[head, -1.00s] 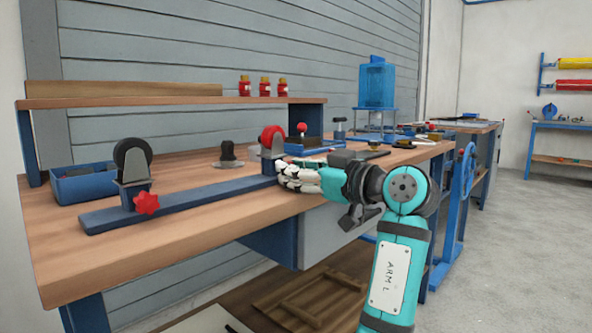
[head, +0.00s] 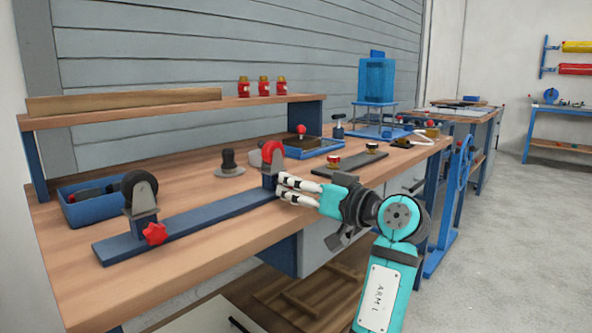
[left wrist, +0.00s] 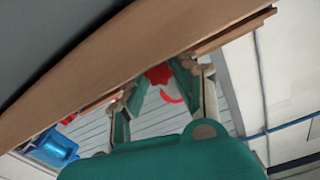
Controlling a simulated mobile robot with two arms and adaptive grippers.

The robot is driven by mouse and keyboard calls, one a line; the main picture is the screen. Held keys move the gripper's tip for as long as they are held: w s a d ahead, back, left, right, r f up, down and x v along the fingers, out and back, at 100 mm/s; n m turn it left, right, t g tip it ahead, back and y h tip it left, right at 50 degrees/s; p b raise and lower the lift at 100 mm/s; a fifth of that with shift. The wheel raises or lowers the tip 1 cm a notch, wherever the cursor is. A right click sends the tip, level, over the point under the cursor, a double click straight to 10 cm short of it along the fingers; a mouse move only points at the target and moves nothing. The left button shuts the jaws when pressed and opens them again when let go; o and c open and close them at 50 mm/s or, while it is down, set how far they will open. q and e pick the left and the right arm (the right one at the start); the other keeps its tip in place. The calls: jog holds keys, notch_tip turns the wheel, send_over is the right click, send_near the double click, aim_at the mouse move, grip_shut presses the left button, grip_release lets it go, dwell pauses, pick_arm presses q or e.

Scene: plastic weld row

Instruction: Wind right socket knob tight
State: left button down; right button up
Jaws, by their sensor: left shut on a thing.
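A long blue bar (head: 190,225) lies along the front of the workbench. Its left socket (head: 142,206) holds a black wheel (head: 139,189) and has a red star knob (head: 154,234) on its front. Its right socket (head: 270,180) holds a red wheel (head: 272,152). My left gripper (head: 281,187) reaches in from the right, its fingers at the front of the right socket and hiding that knob in the head view. In the left wrist view the red right socket knob (left wrist: 158,75) shows between the fingertips, and the gripper is shut on it. My right gripper is not in view.
A blue bin (head: 95,208) stands behind the bar's left end. A dark round-based piece (head: 229,165) stands behind the bar. A dark plate (head: 350,160) with two small fittings lies right of the right socket. A wooden shelf (head: 180,105) runs along the back.

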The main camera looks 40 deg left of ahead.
pick_arm(q)
jog(key=shift+m+p, duration=0.7)
jog(key=c, duration=1.3)
grip_release()
notch_tip(320, 180, up, 10)
